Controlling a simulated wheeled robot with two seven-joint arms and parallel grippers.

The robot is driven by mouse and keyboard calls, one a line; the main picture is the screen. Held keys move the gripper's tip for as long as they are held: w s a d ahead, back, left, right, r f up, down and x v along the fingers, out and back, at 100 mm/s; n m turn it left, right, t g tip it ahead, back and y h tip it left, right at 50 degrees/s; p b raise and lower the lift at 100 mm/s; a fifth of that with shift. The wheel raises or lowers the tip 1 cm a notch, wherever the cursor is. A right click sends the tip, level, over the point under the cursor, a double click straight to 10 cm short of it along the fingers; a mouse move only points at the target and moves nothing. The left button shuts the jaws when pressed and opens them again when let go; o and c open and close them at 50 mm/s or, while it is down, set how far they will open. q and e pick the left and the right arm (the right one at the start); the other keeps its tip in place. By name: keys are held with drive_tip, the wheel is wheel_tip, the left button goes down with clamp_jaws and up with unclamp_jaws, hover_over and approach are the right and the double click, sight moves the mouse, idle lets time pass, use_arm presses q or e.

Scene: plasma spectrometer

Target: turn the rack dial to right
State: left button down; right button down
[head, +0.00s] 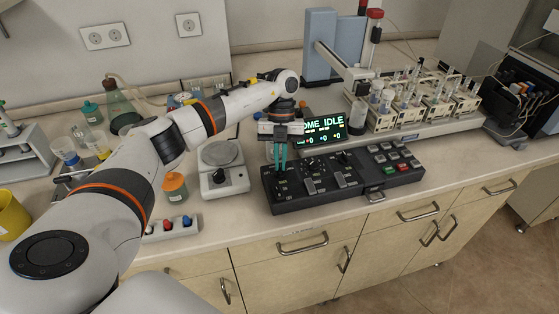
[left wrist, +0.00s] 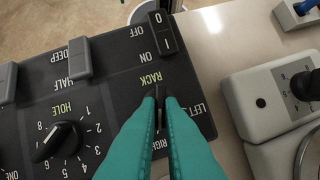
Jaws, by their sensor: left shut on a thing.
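The black control panel (head: 309,205) lies on the counter in the head view and fills much of the left wrist view (left wrist: 100,110). My left gripper (head: 281,170) reaches down to the panel's left end. In the left wrist view its teal fingers (left wrist: 160,98) are shut on the rack dial (left wrist: 160,112), below the RACK label. The dial is a narrow dark knob, mostly hidden between the fingers. Its LEFT and RIGHT labels show partly beside the fingers. Which label it points to cannot be told. My right gripper is not in view.
The HOLE dial (left wrist: 55,142), an on/off switch (left wrist: 163,32) and sliders (left wrist: 78,57) sit close by on the panel. A white stirrer (head: 223,180) stands left of the panel. Behind are a display (head: 327,130) and tube racks (head: 433,108).

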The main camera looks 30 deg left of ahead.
use_arm(q)
drive_tip(key=shift+w+m, duration=0.1)
drive_tip(key=shift+m, duration=0.4)
drive_tip(key=c, duration=1.6)
unclamp_jaws()
drive_tip(key=shift+o, duration=0.2)
drive_tip(key=b+v, duration=0.1)
drive_tip(key=v, duration=0.4)
drive_tip(key=shift+d+b, duration=0.1)
drive_tip(key=shift+b, duration=0.25)
drive_tip(key=p+v, duration=0.1)
drive_tip(key=v, duration=0.6)
drive_tip(key=shift+d, duration=0.1)
